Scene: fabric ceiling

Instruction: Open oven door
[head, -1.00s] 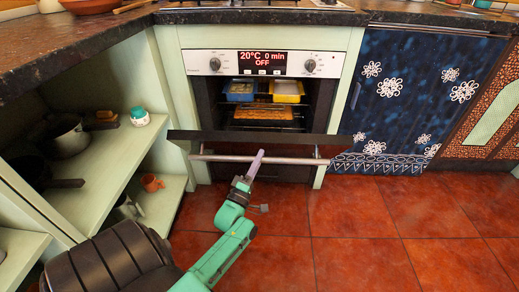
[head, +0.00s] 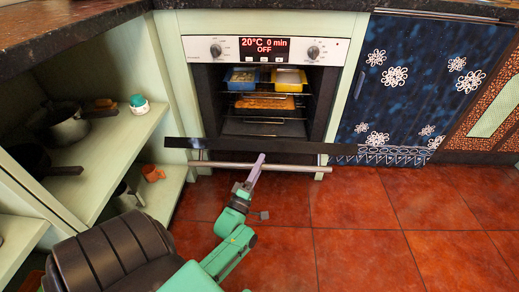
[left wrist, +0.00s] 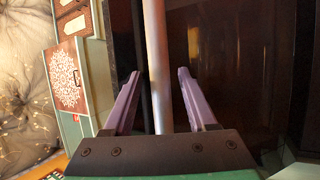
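The oven door (head: 225,143) is partly open, tilted down and toward me, with the oven interior showing above its edge. Its metal handle bar (head: 300,168) runs along the front. My left gripper (head: 260,160) is at the middle of the handle, seen from behind. In the left wrist view the handle bar (left wrist: 156,45) passes between the two purple fingers of my left gripper (left wrist: 159,85). The fingers stand apart on either side of the bar, with a small gap showing on both sides. My right gripper is in no view.
Inside the oven are a blue tray (head: 242,79), a yellow tray (head: 289,79) and a flat orange-brown item (head: 265,102) on a rack. Open shelves (head: 115,150) with pots stand on the left, and a blue cupboard (head: 420,90) on the right. The red tiled floor (head: 360,215) is clear.

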